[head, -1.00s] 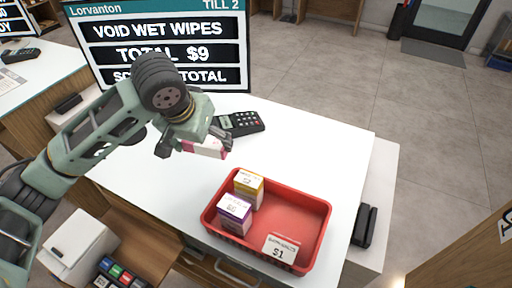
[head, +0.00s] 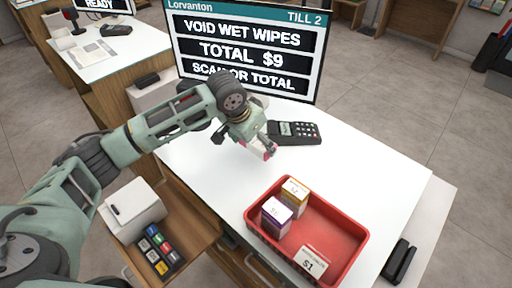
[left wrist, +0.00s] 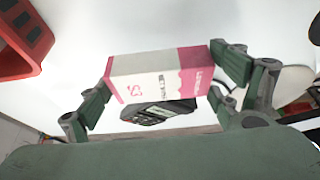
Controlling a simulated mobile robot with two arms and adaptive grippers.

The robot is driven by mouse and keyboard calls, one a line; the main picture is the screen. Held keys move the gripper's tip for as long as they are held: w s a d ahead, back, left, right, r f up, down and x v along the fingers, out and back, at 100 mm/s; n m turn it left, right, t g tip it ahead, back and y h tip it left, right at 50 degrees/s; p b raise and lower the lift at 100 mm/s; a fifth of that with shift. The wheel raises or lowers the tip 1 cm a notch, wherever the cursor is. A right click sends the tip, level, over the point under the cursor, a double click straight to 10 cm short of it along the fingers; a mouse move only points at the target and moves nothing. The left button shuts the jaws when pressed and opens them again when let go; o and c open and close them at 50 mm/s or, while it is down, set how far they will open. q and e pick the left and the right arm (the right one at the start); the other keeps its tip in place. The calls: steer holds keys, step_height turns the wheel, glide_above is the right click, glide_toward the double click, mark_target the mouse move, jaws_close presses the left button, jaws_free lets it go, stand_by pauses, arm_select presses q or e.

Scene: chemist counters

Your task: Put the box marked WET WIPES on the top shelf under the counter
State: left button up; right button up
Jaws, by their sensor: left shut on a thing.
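My left gripper (head: 262,149) is shut on a pink and white box (left wrist: 158,76), which sits between its two fingers in the left wrist view. The print on the box is too small to read surely. In the head view the box (head: 269,150) is mostly hidden by the gripper, above the white counter (head: 205,150) and in front of the card reader. The shelf under the counter is not clearly in view. My right gripper is not in view.
A card reader (head: 294,132) and the till screen (head: 248,50) stand behind.

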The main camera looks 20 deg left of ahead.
mark_target(256, 151)
arm_select(q)
steer(key=shift+f+p, duration=0.65)
steer(key=shift+f, duration=1.4)
steer(key=o, duration=1.1)
steer(key=shift+f, duration=0.1)
